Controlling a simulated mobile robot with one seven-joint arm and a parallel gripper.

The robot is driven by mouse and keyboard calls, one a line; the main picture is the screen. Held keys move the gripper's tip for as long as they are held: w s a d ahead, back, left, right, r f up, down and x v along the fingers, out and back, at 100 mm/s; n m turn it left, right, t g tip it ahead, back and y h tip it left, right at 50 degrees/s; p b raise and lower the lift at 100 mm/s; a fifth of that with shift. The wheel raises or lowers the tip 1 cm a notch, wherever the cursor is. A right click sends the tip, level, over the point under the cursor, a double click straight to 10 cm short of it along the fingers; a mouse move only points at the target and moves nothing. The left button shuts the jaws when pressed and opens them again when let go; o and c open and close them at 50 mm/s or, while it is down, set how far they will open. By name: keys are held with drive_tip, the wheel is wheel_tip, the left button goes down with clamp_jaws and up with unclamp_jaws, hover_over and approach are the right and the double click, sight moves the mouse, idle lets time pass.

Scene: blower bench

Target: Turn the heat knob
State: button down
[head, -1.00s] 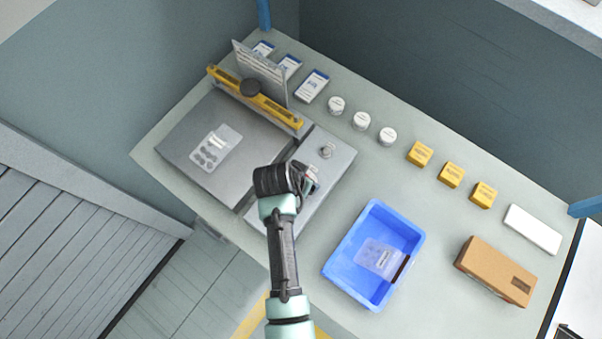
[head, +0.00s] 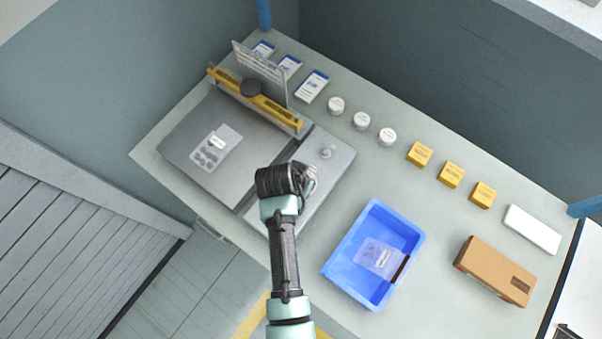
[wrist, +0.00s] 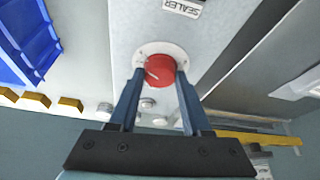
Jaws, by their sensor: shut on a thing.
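The red heat knob (wrist: 160,71) sits on a round white dial plate on the grey sealer panel (wrist: 128,25), with a pale pointer line on its face. My gripper (wrist: 160,77) has one finger on each side of the knob and is shut on it in the wrist view. In the head view my gripper (head: 309,180) is over the right-hand grey panel of the sealer (head: 340,160), and my wrist hides most of the knob.
A small silver button (head: 327,151) stands on the same panel. A yellow sealing bar (head: 262,103) crosses the back of the flat plate. A blister pack (head: 217,147) lies on the plate. A blue bin (head: 345,265) stands to the right, with yellow boxes (head: 451,174) behind it.

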drive_tip(key=n+y+p, duration=0.1)
drive_tip(key=n, duration=0.1)
drive_tip(key=n+y+p, duration=0.1)
drive_tip(key=n, duration=0.2)
drive_tip(key=shift+d+r, duration=0.15)
drive_tip(key=n+y, duration=0.1)
drive_tip(key=n, duration=0.2)
drive_tip(key=n+y, duration=0.1)
drive_tip(key=n, duration=0.2)
drive_tip(key=shift+d, duration=0.15)
drive_tip(key=shift+n, duration=0.3)
drive_tip(key=shift+c, duration=1.8)
unclamp_jaws()
drive_tip(key=v, duration=1.2)
drive_tip(key=shift+d+r, duration=0.3)
drive_tip(key=shift+r, duration=0.05)
